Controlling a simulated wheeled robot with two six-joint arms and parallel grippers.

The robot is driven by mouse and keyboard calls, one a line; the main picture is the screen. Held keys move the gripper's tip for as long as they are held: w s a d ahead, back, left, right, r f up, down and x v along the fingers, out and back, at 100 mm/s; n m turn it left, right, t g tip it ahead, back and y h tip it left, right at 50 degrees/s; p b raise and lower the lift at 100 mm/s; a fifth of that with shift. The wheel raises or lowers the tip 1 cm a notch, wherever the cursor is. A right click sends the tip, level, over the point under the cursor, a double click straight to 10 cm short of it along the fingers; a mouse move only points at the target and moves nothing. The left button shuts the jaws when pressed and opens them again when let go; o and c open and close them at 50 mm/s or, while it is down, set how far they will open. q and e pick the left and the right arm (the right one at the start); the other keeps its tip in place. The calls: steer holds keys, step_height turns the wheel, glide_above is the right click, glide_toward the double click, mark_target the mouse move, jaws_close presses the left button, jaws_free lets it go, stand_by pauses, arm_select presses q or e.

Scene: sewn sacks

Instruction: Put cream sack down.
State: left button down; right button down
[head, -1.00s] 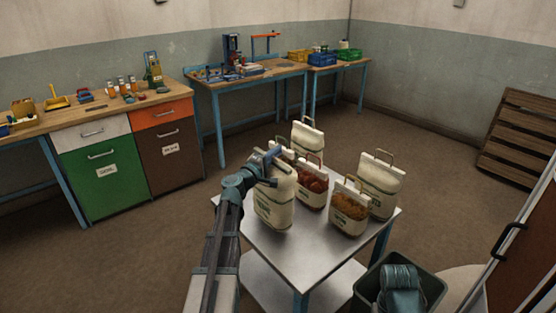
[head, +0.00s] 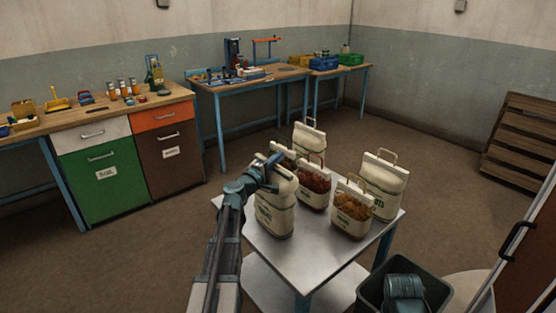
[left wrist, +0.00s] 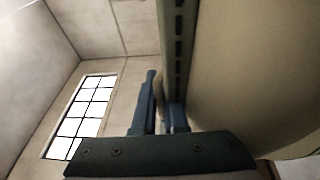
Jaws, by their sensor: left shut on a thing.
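A cream sack (head: 275,212) with green print is at the near left corner of the metal table (head: 318,260). It looks upright, and its bottom is at or just above the table top; I cannot tell which. My left gripper (head: 272,160) is shut at the top of this sack, by its handle. In the left wrist view the sack (left wrist: 265,75) fills the right side, close against the fingers (left wrist: 162,118).
Several other sacks stand close behind and to the right: one with red contents (head: 313,187), one with orange contents (head: 352,210), a tall cream one (head: 384,185) and a cream one at the back (head: 308,138). A dark bin (head: 440,288) stands at the table's right front. The table's front is bare.

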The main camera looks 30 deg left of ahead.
arm_select(q)
steer(key=c, duration=1)
jaws_free()
steer(key=shift+o, duration=0.2)
steer(key=shift+r, duration=0.15)
steer(key=s+a, duration=0.1)
steer(key=s, duration=1.1)
steer(key=shift+a+f+b, duration=0.15)
steer(key=shift+f+b, duration=0.25)
steer(key=shift+f, duration=0.05)
